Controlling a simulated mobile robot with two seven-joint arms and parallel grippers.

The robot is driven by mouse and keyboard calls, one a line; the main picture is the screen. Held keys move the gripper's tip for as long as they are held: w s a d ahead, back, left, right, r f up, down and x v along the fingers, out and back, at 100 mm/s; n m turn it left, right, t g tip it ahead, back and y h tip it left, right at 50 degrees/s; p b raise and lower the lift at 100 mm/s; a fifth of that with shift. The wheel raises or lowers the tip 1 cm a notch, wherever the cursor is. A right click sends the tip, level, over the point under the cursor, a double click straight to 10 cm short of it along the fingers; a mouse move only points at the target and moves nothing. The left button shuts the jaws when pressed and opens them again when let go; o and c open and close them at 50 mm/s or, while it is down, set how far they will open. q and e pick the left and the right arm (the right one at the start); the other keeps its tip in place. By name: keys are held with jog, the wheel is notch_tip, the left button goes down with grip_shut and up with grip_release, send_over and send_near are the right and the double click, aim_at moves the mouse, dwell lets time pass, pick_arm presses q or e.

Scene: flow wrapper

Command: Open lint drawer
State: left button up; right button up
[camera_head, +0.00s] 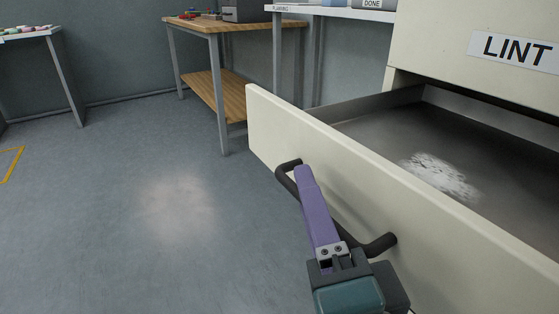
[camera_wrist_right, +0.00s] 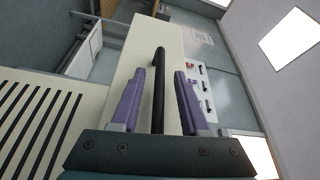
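The lint drawer (camera_head: 283,130) is pulled out from the cream cabinet, so its grey inside shows, with a whitish patch of lint (camera_head: 440,175) on its floor. Its dark bar handle (camera_head: 287,180) is on the front panel. My right gripper (camera_head: 306,172) is at this handle, its purple finger lying across it in the head view. In the right wrist view, the two purple fingers (camera_wrist_right: 160,80) stand apart, with the handle (camera_wrist_right: 159,100) between them and gaps showing on both sides. My left gripper is not in view.
The cabinet above the drawer carries a LINT label (camera_head: 515,50). A wooden workbench (camera_head: 205,25) and a white table (camera_head: 335,11) stand behind the drawer. Another table (camera_head: 28,34) is at the far left. The grey floor (camera_head: 120,220) left of the drawer is clear.

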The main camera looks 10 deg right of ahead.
jog(key=s+p, duration=0.1)
jog(key=s, duration=0.9)
jog(key=shift+f, duration=0.35)
